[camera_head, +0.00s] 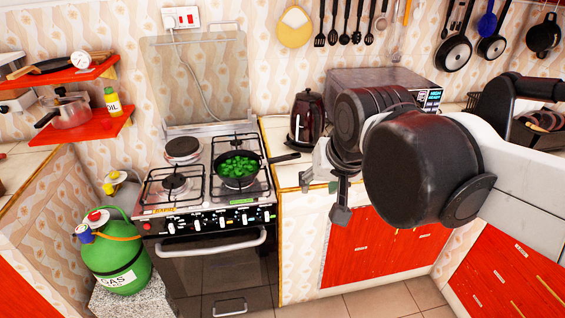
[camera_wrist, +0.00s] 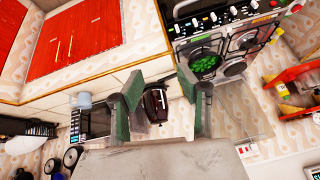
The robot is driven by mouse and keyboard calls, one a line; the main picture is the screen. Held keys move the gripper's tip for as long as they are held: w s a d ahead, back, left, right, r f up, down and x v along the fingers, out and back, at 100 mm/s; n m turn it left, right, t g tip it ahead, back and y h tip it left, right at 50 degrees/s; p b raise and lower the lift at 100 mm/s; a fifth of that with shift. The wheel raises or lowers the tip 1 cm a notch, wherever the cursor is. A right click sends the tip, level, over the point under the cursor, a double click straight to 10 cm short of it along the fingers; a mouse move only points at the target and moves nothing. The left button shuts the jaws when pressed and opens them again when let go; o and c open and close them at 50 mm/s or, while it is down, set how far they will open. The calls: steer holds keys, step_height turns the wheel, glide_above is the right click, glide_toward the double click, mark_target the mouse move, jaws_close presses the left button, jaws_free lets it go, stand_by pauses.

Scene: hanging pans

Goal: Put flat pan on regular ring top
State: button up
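A shallow black pan (camera_head: 50,66) lies on the upper red shelf at left. Another black pan (camera_head: 282,158) with green food stands over the front right burner of the stove; it also shows in the wrist view (camera_wrist: 205,62). Several dark pans hang at upper right, including one flat-looking pan (camera_head: 453,53). I cannot tell which is the flat pan. The stove's front left ring (camera_head: 174,183) and back left round plate (camera_head: 183,147) are bare. My gripper (camera_head: 324,196) is above the counter, right of the stove. In the wrist view its fingers (camera_wrist: 160,103) are wide apart and empty.
A dark kettle (camera_head: 306,120) stands on the counter behind my gripper, left of the microwave (camera_head: 350,78). A raised glass lid (camera_head: 197,80) backs the stove. A pot (camera_head: 72,112) and oil bottle (camera_head: 113,101) sit on the lower shelf. A green gas bottle (camera_head: 117,258) is below left.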

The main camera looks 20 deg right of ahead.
steer(key=s+f+n+t, duration=0.1)
steer(key=s+f+n, duration=0.1)
steer(key=s+f, duration=0.2)
steer(key=shift+s+f, duration=0.3)
steer(key=shift+s, duration=0.8)
steer(key=shift+f+b, duration=0.35)
